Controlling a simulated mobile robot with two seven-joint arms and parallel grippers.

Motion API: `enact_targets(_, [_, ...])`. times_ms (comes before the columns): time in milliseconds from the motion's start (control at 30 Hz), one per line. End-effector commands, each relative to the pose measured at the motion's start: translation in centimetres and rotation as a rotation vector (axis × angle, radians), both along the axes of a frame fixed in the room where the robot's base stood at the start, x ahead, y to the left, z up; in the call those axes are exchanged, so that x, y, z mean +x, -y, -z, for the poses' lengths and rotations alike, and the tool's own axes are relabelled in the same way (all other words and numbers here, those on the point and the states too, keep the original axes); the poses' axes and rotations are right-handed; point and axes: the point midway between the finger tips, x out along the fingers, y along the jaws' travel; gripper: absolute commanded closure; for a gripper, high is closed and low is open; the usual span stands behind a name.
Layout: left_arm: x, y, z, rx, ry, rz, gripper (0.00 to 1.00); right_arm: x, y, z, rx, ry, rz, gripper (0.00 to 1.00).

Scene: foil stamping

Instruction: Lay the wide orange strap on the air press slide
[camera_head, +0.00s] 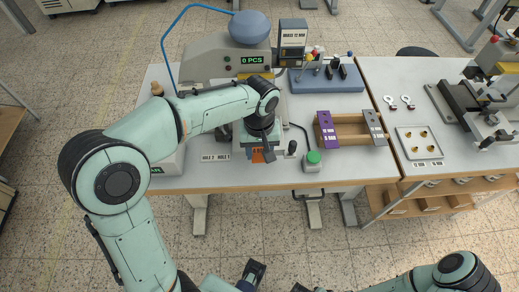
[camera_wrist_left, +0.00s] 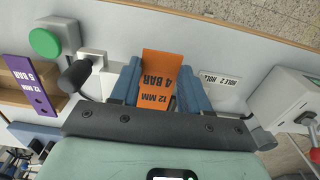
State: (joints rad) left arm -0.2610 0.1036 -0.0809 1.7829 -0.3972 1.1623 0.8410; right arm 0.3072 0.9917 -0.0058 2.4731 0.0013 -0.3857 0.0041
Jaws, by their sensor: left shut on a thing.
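The wide orange strap (camera_wrist_left: 160,68), printed "12 MM 4 BAR", is between the two blue fingers of my left gripper (camera_wrist_left: 156,92), which is shut on it. In the head view a small patch of the orange strap (camera_head: 258,156) shows beside my left gripper (camera_head: 264,148), in front of the press. The air press (camera_head: 228,62) is a grey machine with a blue-grey dome and a "0 PCS" display. My left wrist and gripper hide most of its slide area, so I cannot tell if the strap touches the slide. Dark parts at the bottom edge do not show my right gripper's jaws clearly.
A green button box (camera_head: 313,160) stands right of the gripper. A wooden rack (camera_head: 352,132) holds a purple strap (camera_head: 327,128) and a grey strap (camera_head: 375,127). A "HOLE 2 HOLE 1" label (camera_wrist_left: 220,78) is near the gripper.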

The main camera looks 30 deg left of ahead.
Motion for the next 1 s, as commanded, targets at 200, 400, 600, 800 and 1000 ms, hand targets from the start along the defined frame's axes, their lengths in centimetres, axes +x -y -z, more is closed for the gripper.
enact_targets(200, [0.2,-0.1,0.0,0.0,0.0,-0.001,0.41,0.0,0.0,-0.1,0.0,0.0,0.0,0.57])
enact_targets(400, [0.2,-0.1,0.0,0.0,0.0,-0.001,0.25,0.0,0.0,-0.1,0.0,0.0,0.0,0.57])
enact_targets(600, [0.2,-0.1,-0.3,0.0,0.001,-0.001,0.25,0.1,0.0,-0.2,0.0,0.0,0.0,0.57])
enact_targets(800, [0.3,-0.1,-3.2,-0.001,0.005,-0.001,0.25,0.2,0.0,-0.7,0.0,0.002,0.0,0.57])
enact_targets(1000, [0.3,-0.1,-7.9,-0.001,0.005,-0.001,0.25,0.6,0.0,-1.7,0.0,0.007,0.0,0.57])
